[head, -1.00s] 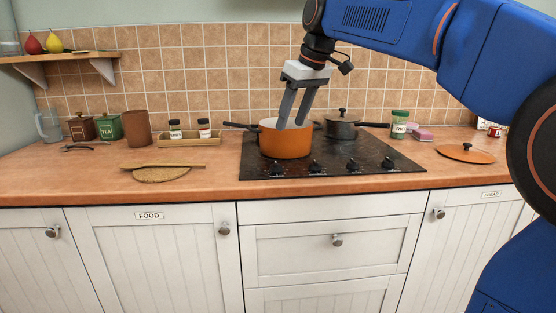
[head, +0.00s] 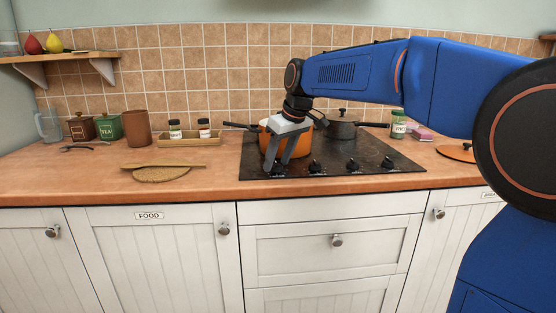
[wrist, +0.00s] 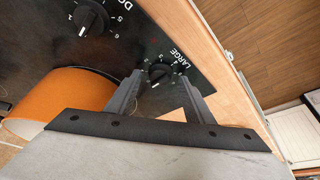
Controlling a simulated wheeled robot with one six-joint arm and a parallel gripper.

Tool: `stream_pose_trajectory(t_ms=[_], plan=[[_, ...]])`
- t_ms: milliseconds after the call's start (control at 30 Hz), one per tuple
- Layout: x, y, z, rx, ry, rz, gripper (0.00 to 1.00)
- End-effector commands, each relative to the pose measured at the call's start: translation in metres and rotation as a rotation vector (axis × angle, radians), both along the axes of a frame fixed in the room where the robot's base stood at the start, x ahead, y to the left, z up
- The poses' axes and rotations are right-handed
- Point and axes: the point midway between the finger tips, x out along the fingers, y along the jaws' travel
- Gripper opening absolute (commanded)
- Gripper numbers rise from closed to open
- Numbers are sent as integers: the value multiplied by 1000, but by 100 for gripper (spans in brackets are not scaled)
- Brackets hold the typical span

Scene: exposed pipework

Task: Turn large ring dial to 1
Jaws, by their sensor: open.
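The large ring dial (wrist: 160,71) is a black knob marked "LARGE" on the black stove top. In the wrist view it shows between and beyond my fingertips, with small numbers around it. A white mark on it points down toward my gripper; I cannot read the exact setting. My gripper (wrist: 161,80) is open, its fingers on either side of the dial in that view, and contact is not clear. In the head view my gripper (head: 275,166) reaches down at the stove's front left, and its fingers partly hide the leftmost dial.
An orange pot (head: 300,146) stands right behind my gripper, and it is close beside the left finger in the wrist view (wrist: 65,97). Other black dials (head: 315,167) line the stove front to the right. A dark pot (head: 342,128) stands farther back.

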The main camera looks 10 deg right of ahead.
Motion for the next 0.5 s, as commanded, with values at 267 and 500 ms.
stream_pose_trajectory(t_ms=[267, 500], plan=[[0, 0, -1, 1, -1, 0, 48], [0, 0, -1, 1, -1, 0, 6]])
